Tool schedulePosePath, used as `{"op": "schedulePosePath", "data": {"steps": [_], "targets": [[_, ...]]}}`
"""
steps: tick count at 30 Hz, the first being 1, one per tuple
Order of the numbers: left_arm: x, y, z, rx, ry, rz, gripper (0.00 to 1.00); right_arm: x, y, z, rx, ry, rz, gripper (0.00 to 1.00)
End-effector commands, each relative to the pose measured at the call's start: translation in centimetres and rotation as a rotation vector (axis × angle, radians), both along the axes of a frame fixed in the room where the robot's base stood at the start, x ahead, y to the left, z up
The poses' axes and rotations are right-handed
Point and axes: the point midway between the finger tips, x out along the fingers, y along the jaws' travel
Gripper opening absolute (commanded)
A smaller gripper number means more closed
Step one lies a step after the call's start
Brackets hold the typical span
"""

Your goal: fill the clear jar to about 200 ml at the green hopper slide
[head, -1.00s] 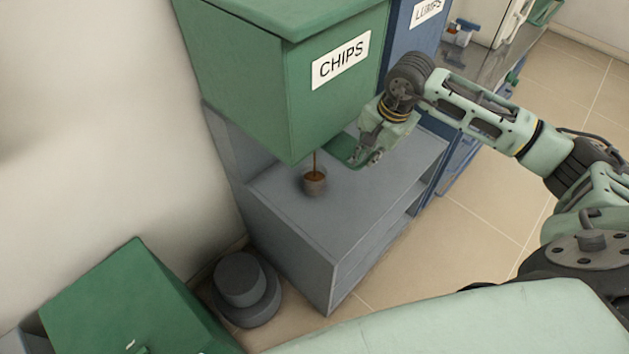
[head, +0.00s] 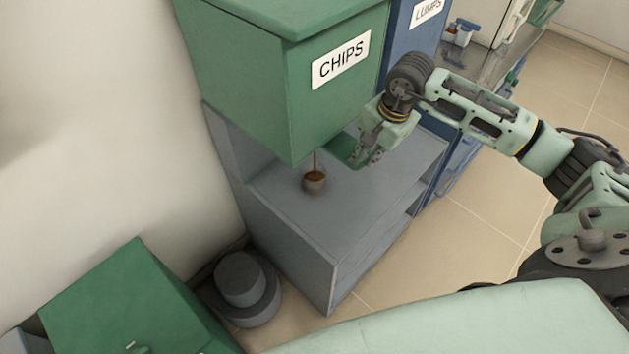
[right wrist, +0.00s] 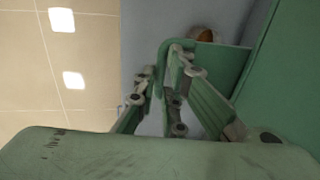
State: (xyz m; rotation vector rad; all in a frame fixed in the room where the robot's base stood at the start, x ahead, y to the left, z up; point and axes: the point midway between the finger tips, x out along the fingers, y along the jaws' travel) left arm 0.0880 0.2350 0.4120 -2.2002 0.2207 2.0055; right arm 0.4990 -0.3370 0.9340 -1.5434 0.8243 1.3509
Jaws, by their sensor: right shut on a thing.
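The green hopper (head: 260,75) labelled CHIPS stands above a grey bench. A thin brown stream falls from under it into the jar (head: 314,184), which stands on the bench top and looks greyish with brown material inside. The fill level against any marks is too small to read. The green slide (head: 345,150) sticks out at the hopper's lower right. My right gripper (head: 368,160) is shut on the slide, right of the jar and apart from it. In the right wrist view the fingers (right wrist: 165,85) close on the slide's green edge (right wrist: 222,62). My left gripper is not in view.
A blue hopper (head: 414,40) labelled LUMPS stands to the right of the green one. The grey bench top (head: 330,215) is clear around the jar. A dark round stepped object (head: 245,285) and a green box (head: 130,305) are at lower left.

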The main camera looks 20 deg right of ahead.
Motion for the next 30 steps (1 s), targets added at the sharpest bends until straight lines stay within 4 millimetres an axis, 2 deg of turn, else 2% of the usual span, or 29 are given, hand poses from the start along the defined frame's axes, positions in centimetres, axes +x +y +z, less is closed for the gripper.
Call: {"op": "schedulePosePath", "data": {"steps": [17, 30], "targets": [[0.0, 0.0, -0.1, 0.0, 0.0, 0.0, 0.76, -0.1, 0.1, -0.2, 0.002, 0.005, 0.002, 0.0], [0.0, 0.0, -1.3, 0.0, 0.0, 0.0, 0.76, 2.7, 1.3, -0.3, 0.002, 0.003, 0.001, 0.0]]}}
